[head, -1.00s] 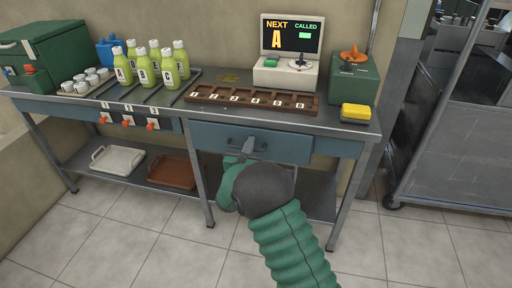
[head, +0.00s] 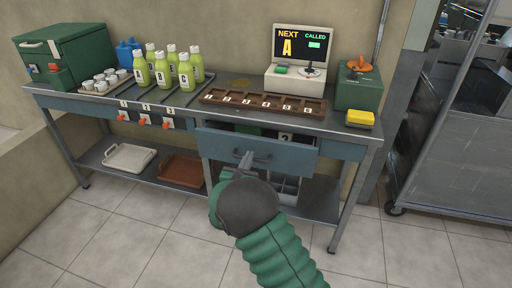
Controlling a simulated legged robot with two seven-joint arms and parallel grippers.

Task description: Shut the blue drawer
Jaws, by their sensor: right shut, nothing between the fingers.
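The blue drawer (head: 222,143) under the right half of the bench stands partly open in the head view. A dark gap shows above its front, with a green thing and a white label marked 2 inside. Its dark bar handle (head: 238,153) is on the front. My right gripper (head: 250,158) is in front of the drawer, its fingertips at the handle. It is shut with nothing held. Whether the fingertips touch the handle or hook behind it I cannot tell. My right forearm hides what lies below. My left gripper is not in view.
The bench (head: 190,107) carries green bottles (head: 165,70), cups (head: 105,80), a brown numbered rack (head: 262,104), a screen unit (head: 300,60) and a yellow sponge (head: 360,118). Trays (head: 128,158) lie on the lower shelf. A metal cart (head: 455,150) stands at right. The front floor is clear.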

